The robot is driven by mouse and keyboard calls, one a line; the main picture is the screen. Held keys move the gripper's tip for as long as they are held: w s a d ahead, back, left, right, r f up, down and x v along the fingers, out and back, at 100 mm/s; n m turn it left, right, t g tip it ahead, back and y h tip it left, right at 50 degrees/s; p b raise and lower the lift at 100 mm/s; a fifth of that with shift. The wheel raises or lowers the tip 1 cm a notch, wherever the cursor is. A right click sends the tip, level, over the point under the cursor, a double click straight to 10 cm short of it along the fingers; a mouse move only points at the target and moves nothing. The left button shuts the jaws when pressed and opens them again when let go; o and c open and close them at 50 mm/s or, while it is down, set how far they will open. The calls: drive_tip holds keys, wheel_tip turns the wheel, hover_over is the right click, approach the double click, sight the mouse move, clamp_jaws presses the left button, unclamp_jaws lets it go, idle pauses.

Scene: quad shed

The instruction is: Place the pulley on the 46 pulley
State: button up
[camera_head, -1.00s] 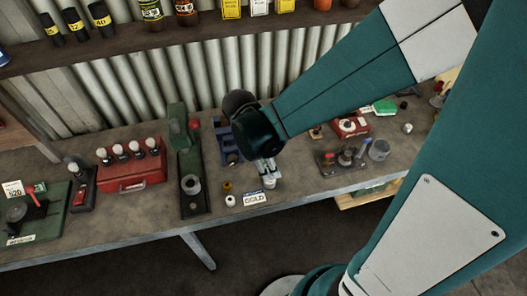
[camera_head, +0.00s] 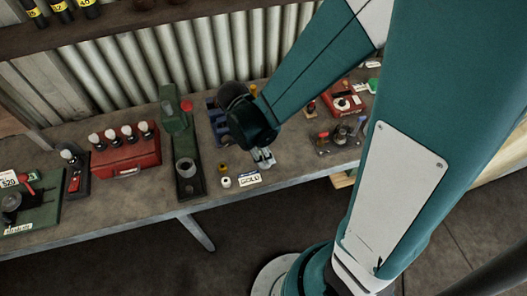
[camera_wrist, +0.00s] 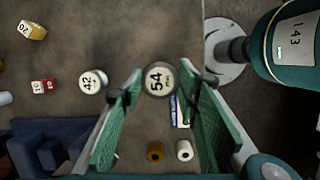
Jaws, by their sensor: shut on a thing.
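My gripper (camera_head: 264,157) is low over the middle of the bench and also shows in the wrist view (camera_wrist: 166,78). It is shut on a round piece marked 54 (camera_wrist: 160,79), seen face-on between the fingertips. In the head view the fingers largely hide that piece. A round white-topped piece marked 42 (camera_wrist: 93,81) stands apart, left of the fingers in the wrist view. I cannot read a 46 on anything, so I cannot tell which thing is the 46 pulley.
A GOLD sign (camera_head: 249,178), a brown cylinder (camera_head: 223,168) and a white cylinder (camera_head: 226,182) stand close by. A green machine (camera_head: 177,122) and a red box (camera_head: 125,155) are to the left. A blue holder (camera_head: 215,118) is behind the gripper.

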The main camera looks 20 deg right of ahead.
drive_tip(key=shift+f, duration=0.15)
drive_tip(key=o, duration=0.9)
drive_tip(key=shift+o, duration=0.2)
drive_tip(key=shift+r, duration=0.2)
drive_tip(key=p+v, duration=0.1)
drive_tip(key=v, duration=1.1)
drive_tip(key=shift+d+r, duration=0.1)
drive_tip(key=shift+d, duration=0.05)
idle(0.4)
